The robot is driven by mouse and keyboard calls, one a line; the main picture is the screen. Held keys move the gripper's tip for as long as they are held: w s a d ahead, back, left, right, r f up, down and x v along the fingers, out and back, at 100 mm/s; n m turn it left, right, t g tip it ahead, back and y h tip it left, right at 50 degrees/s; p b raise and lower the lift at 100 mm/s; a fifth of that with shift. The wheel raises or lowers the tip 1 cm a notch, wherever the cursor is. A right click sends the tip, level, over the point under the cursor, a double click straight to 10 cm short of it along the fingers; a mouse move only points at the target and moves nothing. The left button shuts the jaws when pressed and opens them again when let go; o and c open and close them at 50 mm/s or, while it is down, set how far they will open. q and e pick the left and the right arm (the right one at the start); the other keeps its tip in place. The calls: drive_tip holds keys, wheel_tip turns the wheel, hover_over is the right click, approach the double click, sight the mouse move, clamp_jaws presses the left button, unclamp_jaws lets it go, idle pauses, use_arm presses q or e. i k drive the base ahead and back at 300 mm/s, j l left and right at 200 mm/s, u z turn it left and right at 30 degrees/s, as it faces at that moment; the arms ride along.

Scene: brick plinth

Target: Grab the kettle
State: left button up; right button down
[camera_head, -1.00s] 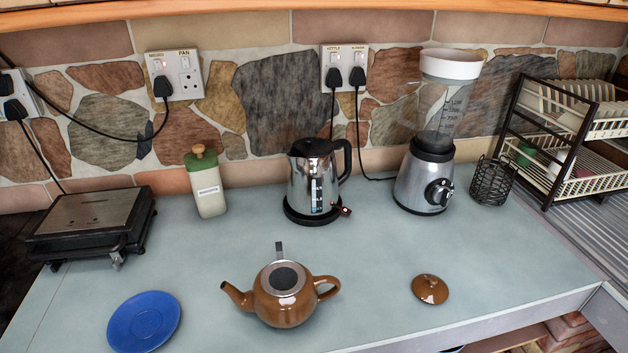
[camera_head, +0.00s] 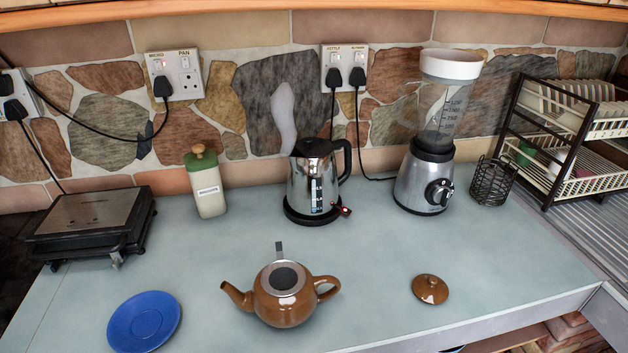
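The kettle (camera_head: 308,185) is shiny metal with a black lid and a black handle on its right side. It stands upright on its black base (camera_head: 310,215) near the back of the counter, below the wall socket. A small reddish light shows at the base's right side. A pale steam plume rises above its spout side. Neither of my grippers is in view.
A brown teapot (camera_head: 290,305) stands in front of the kettle, with its lid (camera_head: 430,289) to the right. A blue plate (camera_head: 144,321), grill (camera_head: 92,222), canister (camera_head: 207,185), blender (camera_head: 424,180), wire basket (camera_head: 492,180) and dish rack (camera_head: 549,140) surround it.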

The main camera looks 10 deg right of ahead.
sight(312, 190)
drive_tip(key=l+u, duration=0.45)
drive_tip(key=k+l+u, duration=0.1)
drive_tip(key=l+u, duration=0.3)
